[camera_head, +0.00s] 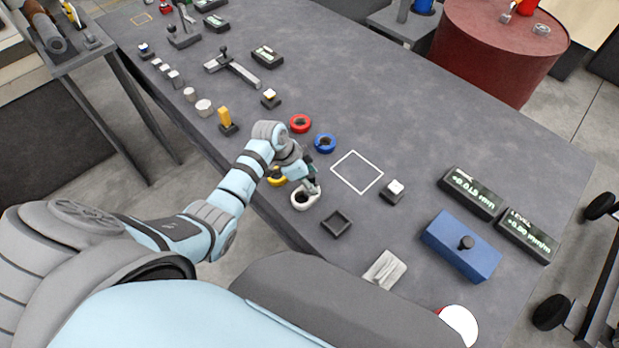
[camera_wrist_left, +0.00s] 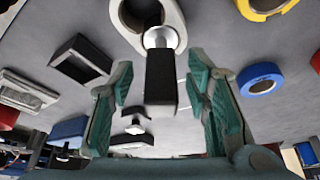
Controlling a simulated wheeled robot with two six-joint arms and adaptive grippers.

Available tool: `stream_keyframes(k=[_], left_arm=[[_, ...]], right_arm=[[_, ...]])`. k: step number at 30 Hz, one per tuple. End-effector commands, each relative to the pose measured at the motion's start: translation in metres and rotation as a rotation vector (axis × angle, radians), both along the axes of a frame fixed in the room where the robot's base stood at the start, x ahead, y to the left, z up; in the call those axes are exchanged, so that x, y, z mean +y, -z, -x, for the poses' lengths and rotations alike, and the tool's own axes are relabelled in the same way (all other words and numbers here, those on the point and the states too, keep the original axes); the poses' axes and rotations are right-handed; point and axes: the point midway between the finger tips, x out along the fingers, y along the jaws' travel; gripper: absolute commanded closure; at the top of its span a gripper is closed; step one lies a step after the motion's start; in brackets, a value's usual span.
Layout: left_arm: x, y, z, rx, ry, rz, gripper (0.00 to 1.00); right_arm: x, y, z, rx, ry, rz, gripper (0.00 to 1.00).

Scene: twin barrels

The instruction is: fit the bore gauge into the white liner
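The white liner (camera_head: 295,203) is a thick pale ring lying on the grey bench near its front edge. It also shows at the top of the left wrist view (camera_wrist_left: 174,18). The bore gauge (camera_wrist_left: 160,82) has a dark block-like handle and a silver head, which overlaps the liner's near rim and part of its bore. I cannot tell whether the head is inside the bore. My left gripper (camera_head: 309,183) is over the liner; its green-padded fingers (camera_wrist_left: 158,80) stand on either side of the handle with visible gaps. My right gripper is out of view.
Yellow (camera_head: 274,181), blue (camera_head: 325,143) and red (camera_head: 300,123) rings lie close by. A dark square tray (camera_head: 336,223) sits right of the liner. A blue box (camera_head: 460,246) and readouts (camera_head: 472,193) stand further right. The bench's back middle is clear.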

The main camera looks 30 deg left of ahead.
Motion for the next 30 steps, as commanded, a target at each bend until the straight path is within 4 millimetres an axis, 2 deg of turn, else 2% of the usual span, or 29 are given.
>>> stream_keyframes(k=[7,10,21,25,30], left_arm=[[0.001,-0.001,0.0,0.0,0.0,0.0,0.55],[0.004,-0.009,0.002,-0.003,-0.001,-0.001,0.55],[0.031,-0.094,0.025,-0.004,0.001,-0.004,0.55],[0.036,-0.109,0.03,-0.001,0.0,-0.002,0.55],[0.036,-0.111,0.031,0.0,-0.001,0.0,0.55]], right_arm=[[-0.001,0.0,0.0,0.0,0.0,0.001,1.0],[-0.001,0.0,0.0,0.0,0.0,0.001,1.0],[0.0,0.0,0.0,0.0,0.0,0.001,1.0],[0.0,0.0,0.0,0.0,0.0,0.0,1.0],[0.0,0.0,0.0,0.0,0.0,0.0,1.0]])
